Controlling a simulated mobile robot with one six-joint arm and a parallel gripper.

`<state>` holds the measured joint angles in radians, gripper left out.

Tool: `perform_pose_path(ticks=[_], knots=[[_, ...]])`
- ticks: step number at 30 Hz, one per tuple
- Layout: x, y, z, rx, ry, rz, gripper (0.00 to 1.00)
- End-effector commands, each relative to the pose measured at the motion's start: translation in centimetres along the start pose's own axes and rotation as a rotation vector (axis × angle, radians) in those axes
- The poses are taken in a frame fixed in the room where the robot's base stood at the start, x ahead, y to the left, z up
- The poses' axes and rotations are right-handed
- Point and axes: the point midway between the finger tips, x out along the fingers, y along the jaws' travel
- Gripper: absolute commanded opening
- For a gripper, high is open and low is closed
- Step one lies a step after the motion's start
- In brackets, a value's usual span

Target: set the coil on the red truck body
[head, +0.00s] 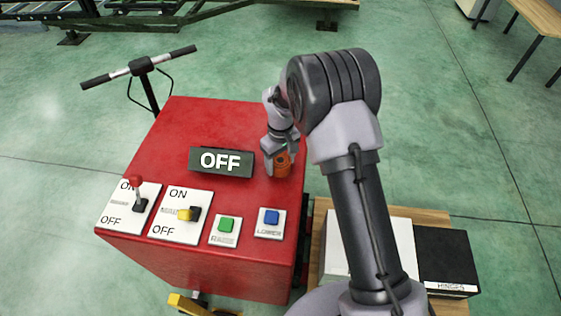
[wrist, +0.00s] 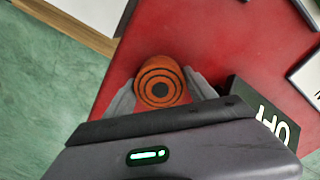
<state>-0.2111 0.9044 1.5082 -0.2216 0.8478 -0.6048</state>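The coil (head: 283,162) is a small orange cylinder at the right edge of the red truck body's top in the head view. In the wrist view the coil (wrist: 160,84) shows its end with dark rings, over the red surface. My gripper (head: 277,158) is around the coil, with one finger on either side of it. In the wrist view the fingers of my gripper (wrist: 161,92) appear against its sides. The red truck body (head: 185,125) is a red box with a flat top. The coil's underside is hidden, so I cannot tell whether it touches the top.
A black OFF sign (head: 221,162) stands just left of the coil. A red lever panel (head: 130,205), a yellow switch panel (head: 182,215), a green button (head: 226,224) and a blue button (head: 271,217) line the front. A black HINGES box (head: 447,258) sits at right.

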Motion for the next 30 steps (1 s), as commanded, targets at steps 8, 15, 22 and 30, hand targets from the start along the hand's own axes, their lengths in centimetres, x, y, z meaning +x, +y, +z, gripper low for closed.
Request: perform_pose_path(ticks=[8, 15, 22, 30], knots=[[0.0, 0.0, 0.0, 0.0, 0.0, 0.0, 0.83], [-2.6, 0.0, -0.1, 0.001, 0.002, 0.001, 0.83], [-9.3, 0.0, 0.0, 0.0, 0.002, 0.001, 0.83], [-14.0, 0.1, 0.4, 0.025, 0.016, 0.002, 0.83]])
